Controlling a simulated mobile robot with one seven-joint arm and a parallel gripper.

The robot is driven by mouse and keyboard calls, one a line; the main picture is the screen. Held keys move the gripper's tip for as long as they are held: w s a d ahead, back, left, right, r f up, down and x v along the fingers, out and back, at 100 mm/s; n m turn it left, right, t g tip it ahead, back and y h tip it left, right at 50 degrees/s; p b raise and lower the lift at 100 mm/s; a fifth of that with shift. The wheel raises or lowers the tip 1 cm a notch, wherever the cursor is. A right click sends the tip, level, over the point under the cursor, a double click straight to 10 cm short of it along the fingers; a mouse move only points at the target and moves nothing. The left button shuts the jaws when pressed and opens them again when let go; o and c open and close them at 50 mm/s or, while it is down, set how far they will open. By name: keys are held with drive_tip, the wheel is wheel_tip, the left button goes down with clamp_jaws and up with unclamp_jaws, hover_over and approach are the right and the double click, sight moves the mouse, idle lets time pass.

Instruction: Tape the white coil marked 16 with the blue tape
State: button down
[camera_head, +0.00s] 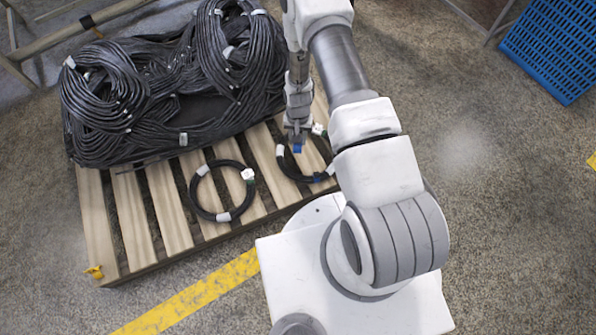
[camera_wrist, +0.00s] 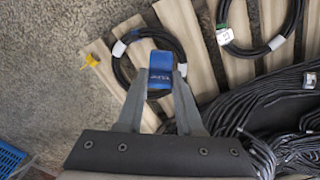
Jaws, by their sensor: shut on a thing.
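Two black coils with white bands lie on the pallet; neither looks white. The right coil (camera_head: 283,165) has a blue patch on its lower side and a white tag (camera_head: 320,130) with green, too small to read. The left coil (camera_head: 192,190) has a white and green tag (camera_head: 248,174); in the wrist view this tag (camera_wrist: 225,36) carries a number I cannot read surely. My gripper (camera_head: 297,142) is over the right coil, shut on a blue tape piece (camera_wrist: 160,62) with pale lettering. In the wrist view the right coil (camera_wrist: 121,70) shows behind it; I cannot tell whether they touch.
A large bundle of black hoses (camera_head: 180,80) covers the back of the wooden pallet (camera_head: 168,210). A yellow clamp (camera_head: 95,272) sits at its front left corner. A blue crate (camera_head: 550,50) stands at the far right. Open floor (camera_head: 500,200) lies right of my arm.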

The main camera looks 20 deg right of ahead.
sight(298, 176)
wheel_tip(298, 176, down, 19)
drive_tip(key=m+b, duration=0.2)
drive_tip(key=b, duration=0.5)
drive_tip(key=shift+f+m, duration=0.15)
drive_tip(key=shift+m, duration=0.25)
drive_tip(key=shift+b, duration=0.55)
drive_tip(key=shift+f+b, duration=1.45)
drive_tip(key=shift+f, duration=0.5)
drive_tip(key=shift+f, duration=0.3)
drive_tip(key=shift+f, duration=0.85)
drive_tip(key=shift+f, duration=0.7)
